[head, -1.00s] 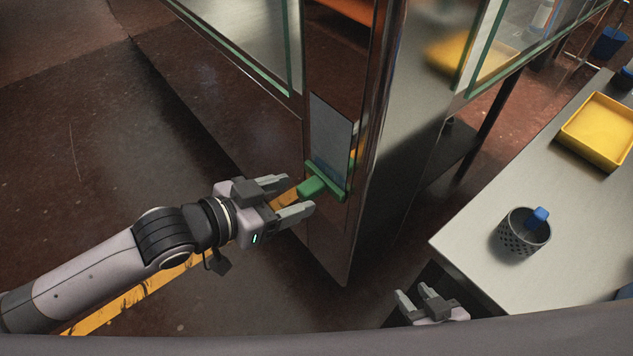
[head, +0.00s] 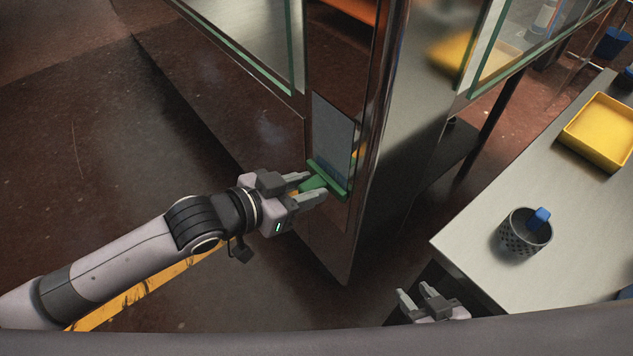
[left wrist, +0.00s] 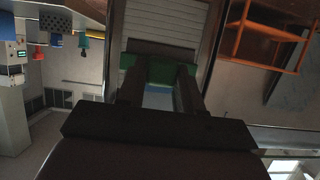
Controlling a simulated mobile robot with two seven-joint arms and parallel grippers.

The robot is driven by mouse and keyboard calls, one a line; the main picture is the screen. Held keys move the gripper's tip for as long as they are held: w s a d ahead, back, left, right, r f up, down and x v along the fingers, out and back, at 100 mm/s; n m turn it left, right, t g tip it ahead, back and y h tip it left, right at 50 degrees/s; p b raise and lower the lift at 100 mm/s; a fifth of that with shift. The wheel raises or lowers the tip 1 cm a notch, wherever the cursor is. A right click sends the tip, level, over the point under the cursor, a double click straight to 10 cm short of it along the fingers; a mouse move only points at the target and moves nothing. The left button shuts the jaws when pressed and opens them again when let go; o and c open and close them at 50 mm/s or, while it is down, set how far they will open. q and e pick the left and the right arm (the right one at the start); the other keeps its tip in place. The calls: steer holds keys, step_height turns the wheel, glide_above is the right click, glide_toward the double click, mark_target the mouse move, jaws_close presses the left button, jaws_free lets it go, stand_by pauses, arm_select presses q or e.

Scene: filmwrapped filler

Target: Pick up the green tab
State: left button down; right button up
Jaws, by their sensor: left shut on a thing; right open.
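The green tab (head: 315,183) sticks out from a green strip along the lower edge of a grey film sheet (head: 333,130) on the shiny metal post. My left gripper (head: 312,187) is shut on the tab, one finger on each side. In the left wrist view the green piece (left wrist: 160,70) spans between the fingertips of my left gripper (left wrist: 158,85). My right gripper (head: 420,296) is open and empty at the bottom, left of the bench's near corner.
A glass-panelled metal cabinet (head: 400,130) carries the post. On the right, a grey bench (head: 475,235) holds a mesh cup (head: 524,236) with a blue item and a yellow tray (head: 600,135). A yellow floor stripe (head: 135,292) runs below my left arm. The floor at left is clear.

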mark_target(303, 189)
arm_select(q)
steer(key=shift+a+r, duration=0.15)
steer(key=shift+r, duration=0.2)
step_height(303, 189, up, 6)
steer(key=shift+r, duration=0.2)
steer(key=s+a+b, duration=0.1)
steer(key=s+a, duration=1)
steer(key=a, duration=0.5)
steer(key=shift+s, duration=0.2)
